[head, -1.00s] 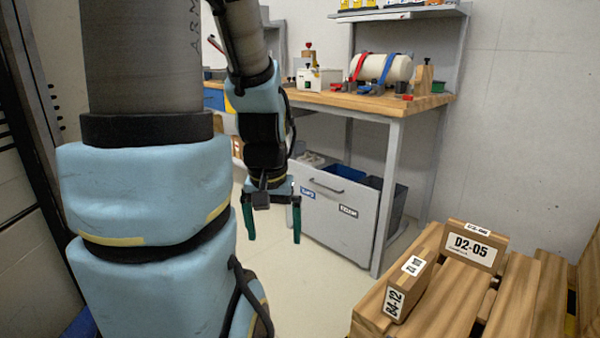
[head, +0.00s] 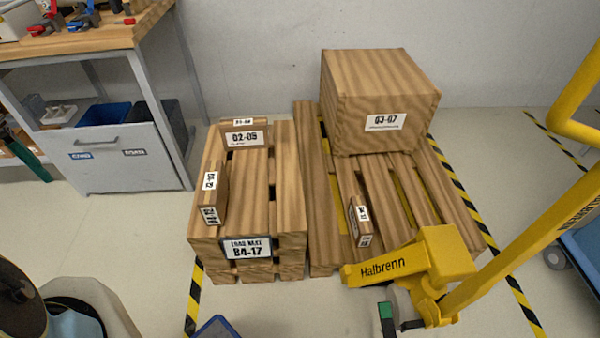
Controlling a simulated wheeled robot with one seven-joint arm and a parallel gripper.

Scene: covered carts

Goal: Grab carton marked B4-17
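A sign reading B4-17 (head: 247,247) is on the front of the left wooden pallet (head: 287,180). A small narrow wooden carton (head: 221,182) stands near that pallet's left edge. Its labels are too small to read surely now; earlier its side label looked like B4-12 or B4-17. A carton marked D2-05 or similar (head: 258,134) stands at the pallet's back. Another small carton (head: 353,217) with unreadable labels is on the right pallet.
A large wooden carton (head: 355,118) stands at the back of the right pallet (head: 318,205). A yellow pallet jack (head: 450,250) blocks the front right. A workbench (head: 105,35) with a grey cabinet (head: 115,165) stands left. Open floor (head: 140,240) lies left of the pallets.

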